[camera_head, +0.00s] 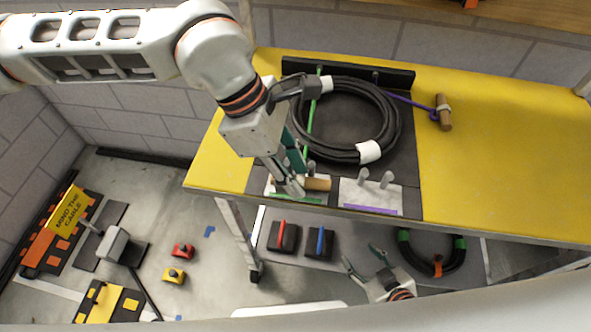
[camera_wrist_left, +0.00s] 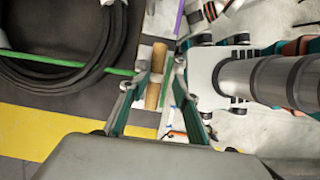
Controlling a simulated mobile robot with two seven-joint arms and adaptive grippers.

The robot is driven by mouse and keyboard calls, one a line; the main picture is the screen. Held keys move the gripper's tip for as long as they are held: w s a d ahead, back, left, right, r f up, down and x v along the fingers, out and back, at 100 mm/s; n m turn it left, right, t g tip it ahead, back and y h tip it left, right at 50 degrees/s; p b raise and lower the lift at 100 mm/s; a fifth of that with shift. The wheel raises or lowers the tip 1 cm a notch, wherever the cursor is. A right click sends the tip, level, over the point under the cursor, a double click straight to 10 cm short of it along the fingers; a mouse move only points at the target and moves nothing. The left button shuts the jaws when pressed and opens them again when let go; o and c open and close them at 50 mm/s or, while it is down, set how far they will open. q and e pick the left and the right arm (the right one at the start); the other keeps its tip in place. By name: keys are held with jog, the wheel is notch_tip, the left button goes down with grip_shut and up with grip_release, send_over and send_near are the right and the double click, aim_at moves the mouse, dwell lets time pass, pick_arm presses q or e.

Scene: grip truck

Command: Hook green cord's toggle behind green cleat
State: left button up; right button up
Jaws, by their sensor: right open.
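The wooden toggle (camera_head: 317,184) of the green cord lies at the green cleat, a pale plate with a green stripe (camera_head: 297,198) and grey posts (camera_head: 310,168). The green cord (camera_head: 311,115) runs from the back bar across the cable coil to the toggle. My left gripper (camera_head: 292,186) is low over this cleat and hides part of it. In the left wrist view, the toggle (camera_wrist_left: 153,96) shows between its parted fingers (camera_wrist_left: 150,88), with gaps visible beside it. Exact contact between toggle and posts is unclear. My right gripper (camera_head: 364,261) is open and empty below the table's front edge.
A black cable coil (camera_head: 391,120) lies on the dark mat. The purple cleat (camera_head: 371,196) stands just right of the green one. A purple cord's toggle (camera_head: 444,112) lies farther right. The yellow table's right side (camera_head: 510,150) is clear. A lower shelf holds tools and another coil (camera_head: 435,268).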

pick_arm(q)
jog(key=r, duration=0.1)
jog(key=w+r, duration=0.1)
jog(key=r, duration=0.1)
jog(key=a+r, duration=0.1)
jog(key=shift+w+r, duration=0.15)
jog(key=shift+w, duration=0.2)
jog(key=v, duration=0.7)
jog(key=shift+s+a+r, duration=0.2)
jog(key=shift+s+a, duration=0.25)
jog(key=shift+s, duration=0.15)
jog(key=shift+s+d, duration=0.1)
